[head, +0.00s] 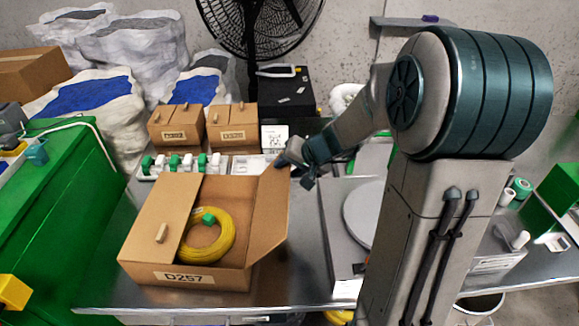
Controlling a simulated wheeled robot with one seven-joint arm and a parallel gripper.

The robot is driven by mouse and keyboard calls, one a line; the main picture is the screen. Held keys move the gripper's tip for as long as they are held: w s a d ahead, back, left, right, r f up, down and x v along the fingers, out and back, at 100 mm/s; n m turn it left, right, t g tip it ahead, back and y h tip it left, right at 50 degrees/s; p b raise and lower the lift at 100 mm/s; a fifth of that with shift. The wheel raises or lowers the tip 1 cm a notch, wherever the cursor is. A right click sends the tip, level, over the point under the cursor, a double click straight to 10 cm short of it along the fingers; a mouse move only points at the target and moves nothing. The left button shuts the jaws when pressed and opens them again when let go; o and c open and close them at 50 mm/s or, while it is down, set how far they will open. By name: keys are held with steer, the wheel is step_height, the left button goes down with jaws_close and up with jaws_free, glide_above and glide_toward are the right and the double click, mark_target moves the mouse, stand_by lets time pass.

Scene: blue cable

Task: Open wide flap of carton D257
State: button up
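Carton D257 (220,285) is a brown box on the metal table, its label facing front. Its left flap (160,222), with a small tan peg handle (161,233), slopes over the left part of the opening. Its right flap (270,215) stands raised. A coil of yellow cable (225,240) with a green piece on it shows inside. My gripper (285,164) is at the upper corner of the right flap, touching or very close to it. The fingers are small and dark, so their opening and any grip on the flap cannot be made out.
Two smaller closed cartons (175,124) (232,124) stand behind, with a row of green and white spools (175,163) in front of them. A green cabinet (70,215) is at left. A round grey plate (365,213) lies right of the carton, partly behind my arm.

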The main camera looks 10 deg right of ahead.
jaws_close()
steer(key=p, duration=0.1)
steer(key=a+r+h+p, duration=0.1)
steer(key=p, duration=0.1)
steer(key=shift+w+a+r, duration=0.1)
steer(key=shift+a+r, duration=0.05)
steer(key=shift+r, duration=0.1)
steer(key=shift+w+a+r+n+g+h+p, duration=0.1)
steer(key=shift+a+r+n+g+h+p, duration=0.2)
steer(key=shift+p, duration=0.65)
steer(key=shift+w+a, duration=0.2)
steer(key=shift+a, duration=0.3)
jaws_free()
